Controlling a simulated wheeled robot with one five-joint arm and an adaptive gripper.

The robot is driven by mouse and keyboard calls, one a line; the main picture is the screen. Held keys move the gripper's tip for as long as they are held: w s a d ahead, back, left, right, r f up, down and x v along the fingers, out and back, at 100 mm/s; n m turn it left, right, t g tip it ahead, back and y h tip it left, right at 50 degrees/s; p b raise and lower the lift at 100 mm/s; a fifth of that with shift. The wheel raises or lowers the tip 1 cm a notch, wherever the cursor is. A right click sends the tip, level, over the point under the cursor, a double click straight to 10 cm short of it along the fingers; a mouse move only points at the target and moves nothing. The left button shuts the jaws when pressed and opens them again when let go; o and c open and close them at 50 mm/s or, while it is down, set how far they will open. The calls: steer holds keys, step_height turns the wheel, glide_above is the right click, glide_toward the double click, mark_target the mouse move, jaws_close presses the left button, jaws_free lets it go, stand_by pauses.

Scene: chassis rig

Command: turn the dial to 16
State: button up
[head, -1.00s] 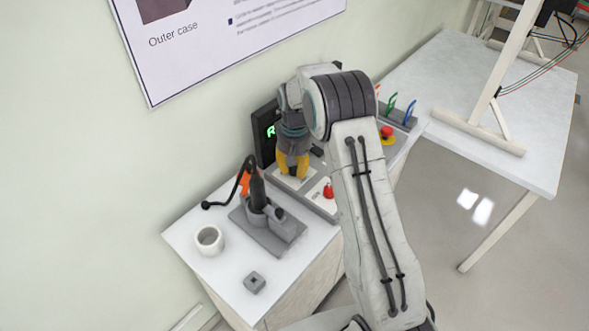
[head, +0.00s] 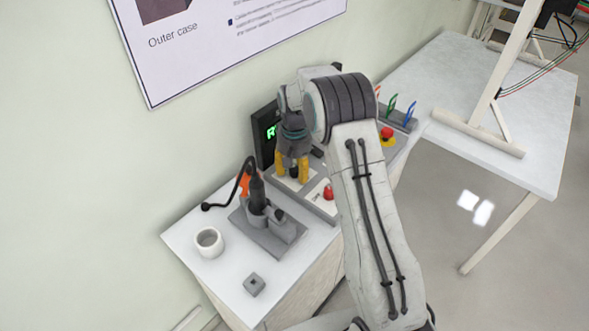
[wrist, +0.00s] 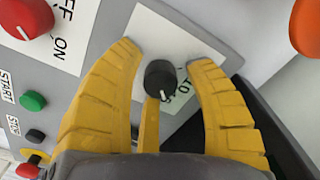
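The dial is a small black knob (wrist: 160,80) with a white pointer line, on a white plate (wrist: 182,45) with partly hidden numbers. In the wrist view it sits between the yellow fingers of my gripper (wrist: 165,60), with a gap on both sides. My gripper is open around the dial and not touching it there. In the head view my gripper (head: 292,178) points down over the panel, with the dark dial (head: 294,172) visible between its fingers. I cannot read the dial's setting.
A red OFF/ON knob (wrist: 25,18), a green START button (wrist: 33,100) and a black STOP button (wrist: 35,136) are beside the dial. A display (head: 266,132) with green characters stands behind. A tool in a holder (head: 268,228) and a white mug (head: 209,241) stand left.

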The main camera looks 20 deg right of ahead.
mark_target(294, 169)
steer(key=shift+o, duration=0.4)
steer(key=shift+r, duration=0.15)
steer(key=shift+w+r, duration=0.1)
steer(key=shift+r, duration=0.15)
step_height(294, 169, up, 11)
steer(key=shift+r, duration=0.2)
stand_by(0.4)
